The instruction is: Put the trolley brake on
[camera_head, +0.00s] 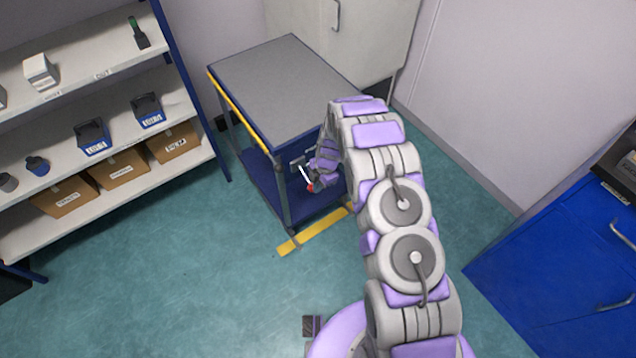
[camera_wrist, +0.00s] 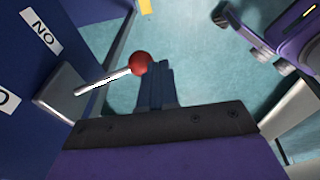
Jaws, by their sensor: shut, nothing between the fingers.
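The trolley (camera_head: 283,80) has a grey top, a yellow edge strip and a blue lower shelf. Its brake lever (camera_head: 305,175) is a pale rod with a red knob at the trolley's near side; the rod slants down to the right. In the wrist view the lever (camera_wrist: 102,82) runs from a grey plate to the red ball (camera_wrist: 139,62). My gripper (camera_head: 319,179) is at the lever, partly hidden by my arm. In the wrist view the fingers of my gripper (camera_wrist: 157,86) are shut and empty, close beside the ball. I cannot tell whether they touch it.
A label (camera_wrist: 40,33) beside the lever reads like "NO", perhaps "ON" upside down; another is cut off at the left edge. A shelf rack (camera_head: 100,120) stands left, a blue cabinet (camera_head: 560,250) right. Yellow floor tape (camera_head: 315,232) lies by the trolley. Floor at front left is clear.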

